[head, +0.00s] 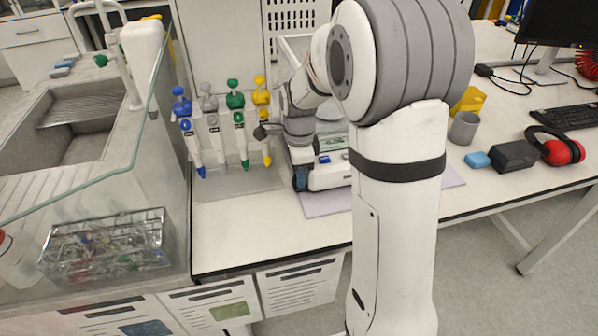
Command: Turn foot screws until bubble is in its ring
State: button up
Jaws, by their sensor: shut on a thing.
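A white and grey bench instrument (330,176) with a small display and a blue patch stands on a pale lilac mat (325,204), partly behind my arm. My gripper (300,180) points down at the instrument's front left corner. Its dark fingertips are low beside the base and shut on what appears to be the front left foot screw, which they hide. The bubble and its ring cannot be made out in this view. The instrument's right side and any other foot screws are hidden by my arm.
A rack of several pipettes (222,125) with coloured tops stands close left of my gripper. A glass panel (150,110) and a sink (75,120) are further left.

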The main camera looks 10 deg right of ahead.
jog(key=shift+n, duration=0.7)
jog(key=o, duration=1)
jog(key=shift+c, duration=0.2)
notch_tip(320, 180, up, 8)
jog(key=shift+f, duration=0.1)
jog(key=shift+p, duration=0.3)
